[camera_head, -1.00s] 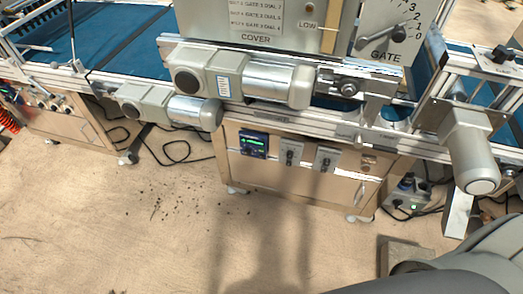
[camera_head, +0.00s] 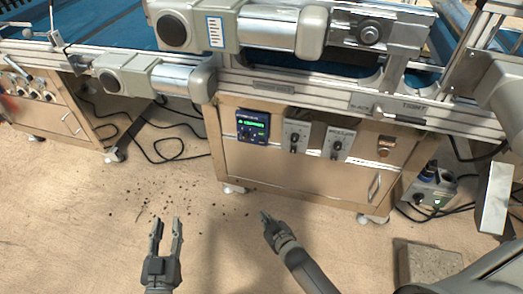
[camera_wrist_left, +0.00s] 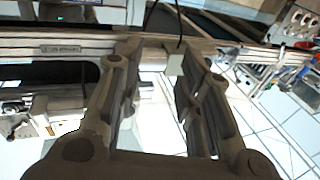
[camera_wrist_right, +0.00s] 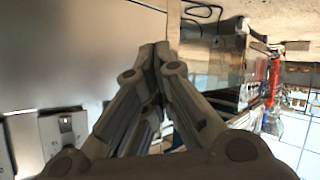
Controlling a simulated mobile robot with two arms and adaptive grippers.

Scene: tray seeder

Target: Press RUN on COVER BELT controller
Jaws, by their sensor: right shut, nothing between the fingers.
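A dark blue controller with a lit green display (camera_head: 253,126) is mounted on the upper left of the cabinet front, below the machine rail. Its label and buttons are too small to read, so I cannot confirm that it is the COVER BELT one. My right gripper (camera_head: 265,217) is shut and empty, below the controller in the head view and apart from it. In the right wrist view its fingers (camera_wrist_right: 154,50) meet in front of a plain metal panel. My left gripper (camera_head: 166,226) is open and empty, further left above the floor; its spread fingers show in the left wrist view (camera_wrist_left: 150,65).
Two grey knob boxes (camera_head: 296,136) (camera_head: 338,144) sit right of the controller. A motor (camera_head: 250,28) and a lower motor (camera_head: 150,75) stick out above. The cabinet has a handle (camera_head: 374,188). A grey block (camera_head: 428,262) stands at lower right. Dark specks lie on the floor.

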